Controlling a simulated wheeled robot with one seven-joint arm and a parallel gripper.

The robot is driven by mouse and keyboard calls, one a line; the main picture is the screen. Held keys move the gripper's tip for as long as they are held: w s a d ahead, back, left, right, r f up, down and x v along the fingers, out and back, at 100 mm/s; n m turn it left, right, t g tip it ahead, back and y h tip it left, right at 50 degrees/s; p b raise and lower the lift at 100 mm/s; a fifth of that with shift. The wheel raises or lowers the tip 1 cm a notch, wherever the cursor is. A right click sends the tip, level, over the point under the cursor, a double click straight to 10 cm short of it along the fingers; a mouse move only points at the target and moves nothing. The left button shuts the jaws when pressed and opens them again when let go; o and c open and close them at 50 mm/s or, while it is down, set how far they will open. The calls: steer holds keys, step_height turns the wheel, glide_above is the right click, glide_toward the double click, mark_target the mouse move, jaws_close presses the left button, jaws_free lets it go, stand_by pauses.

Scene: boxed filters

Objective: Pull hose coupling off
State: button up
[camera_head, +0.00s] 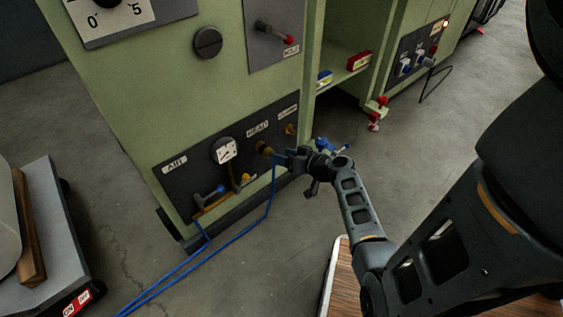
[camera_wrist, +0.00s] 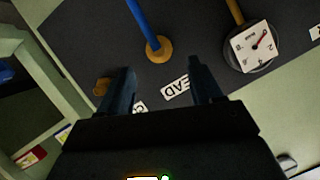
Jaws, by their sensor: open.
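The hose coupling (camera_wrist: 158,50) is a round brass fitting on the dark panel beside the HEAD label, with a blue hose leaving it. In the head view the brass coupling (camera_head: 265,149) sits just left of my gripper (camera_head: 284,160), and the blue hose (camera_head: 271,197) hangs down and runs to the lower left. In the wrist view my gripper (camera_wrist: 163,68) is open and empty, its two dark fingers pointing at the panel on either side of the coupling's line. The fingertips look apart from the coupling; the exact depth gap is hard to tell.
Another brass fitting (camera_wrist: 101,87) is close by. A green shelf with small boxes (camera_head: 359,61) and red-knobbed fittings (camera_head: 376,110) stand right. A wooden-topped surface (camera_head: 338,281) is below my arm.

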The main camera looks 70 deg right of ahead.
steer(key=shift+b+x, duration=0.85)
steer(key=shift+x, duration=2.65)
steer(key=shift+s, duration=0.1)
steer(key=shift+c, duration=0.5)
steer(key=c, duration=1)
steer(key=shift+s+a, duration=0.25)
steer(key=shift+s, duration=0.1)
steer(key=shift+s+a, duration=0.15)
steer(key=shift+s, duration=0.1)
steer(key=shift+s+a, duration=0.2)
steer(key=shift+s, duration=0.1)
steer(key=shift+s+a, duration=0.2)
steer(key=shift+s, duration=0.1)
steer(key=shift+s+a, duration=0.35)
steer(key=shift+s, duration=0.3)
steer(key=shift+s+a, duration=0.4)
steer(key=shift+s, duration=0.25)
